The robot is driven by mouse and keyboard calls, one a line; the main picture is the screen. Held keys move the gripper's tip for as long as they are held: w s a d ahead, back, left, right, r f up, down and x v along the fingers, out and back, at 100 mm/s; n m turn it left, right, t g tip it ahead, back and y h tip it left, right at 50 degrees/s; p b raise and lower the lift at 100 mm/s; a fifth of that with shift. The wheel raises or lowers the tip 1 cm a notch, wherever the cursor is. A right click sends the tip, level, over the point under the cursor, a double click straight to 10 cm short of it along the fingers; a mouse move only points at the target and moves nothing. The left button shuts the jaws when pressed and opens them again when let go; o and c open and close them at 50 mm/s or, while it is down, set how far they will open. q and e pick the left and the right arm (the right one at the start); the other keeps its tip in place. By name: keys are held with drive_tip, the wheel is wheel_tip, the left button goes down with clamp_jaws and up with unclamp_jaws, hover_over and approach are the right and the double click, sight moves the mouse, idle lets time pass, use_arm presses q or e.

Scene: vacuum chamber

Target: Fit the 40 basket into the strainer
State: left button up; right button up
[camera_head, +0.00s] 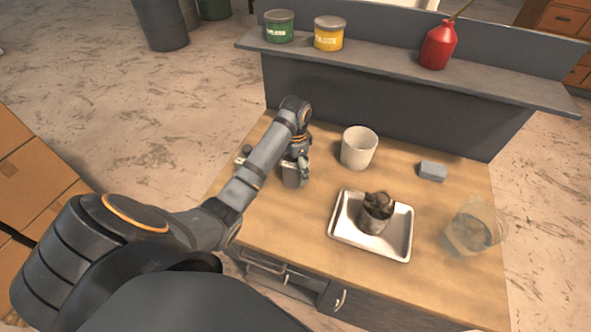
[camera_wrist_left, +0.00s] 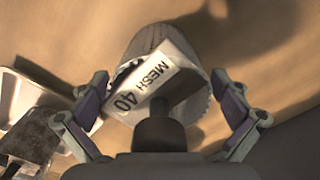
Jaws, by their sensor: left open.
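A grey mesh basket with a white label reading "MESH 40" (camera_wrist_left: 155,85) lies in the left wrist view between the spread fingers of my left gripper (camera_wrist_left: 160,88). The fingers stand apart on either side of it, and I cannot tell whether they touch it. In the head view my left gripper (camera_head: 296,178) is low over the left part of the wooden table and largely hides what is there. Dark and metal parts (camera_head: 243,155) show just left of it; I cannot tell whether they are the strainer. My right gripper is not in view.
A metal tray (camera_head: 345,240) holds a grey cup with dark lumpy matter (camera_head: 376,214). A white cup (camera_head: 358,150), a grey block (camera_head: 432,171) and a clear container (camera_head: 474,228) stand on the table. A raised shelf (camera_head: 385,66) with two cans and a red bottle runs along the back.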

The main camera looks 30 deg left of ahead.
use_arm(q)
drive_tip(key=c, duration=1.4)
drive_tip(key=shift+r, duration=0.5)
drive_tip(key=r, duration=0.1)
drive_tip(key=r+p, duration=0.1)
drive_tip(key=r, duration=0.2)
drive_tip(key=shift+s+d+p, duration=0.2)
drive_tip(key=shift+d+p, duration=0.1)
drive_tip(key=shift+d, duration=0.05)
drive_tip(key=s+d+r+p, duration=0.2)
drive_tip(key=d+p, duration=0.1)
drive_tip(key=p, duration=0.1)
drive_tip(key=s+d+r+p, duration=0.3)
drive_tip(key=d+p, duration=0.1)
drive_tip(key=s+d+r+p, duration=0.2)
drive_tip(key=d+r+p, duration=0.1)
drive_tip(key=p, duration=0.1)
drive_tip(key=shift+s+d, duration=0.35)
drive_tip(key=shift+s, duration=0.05)
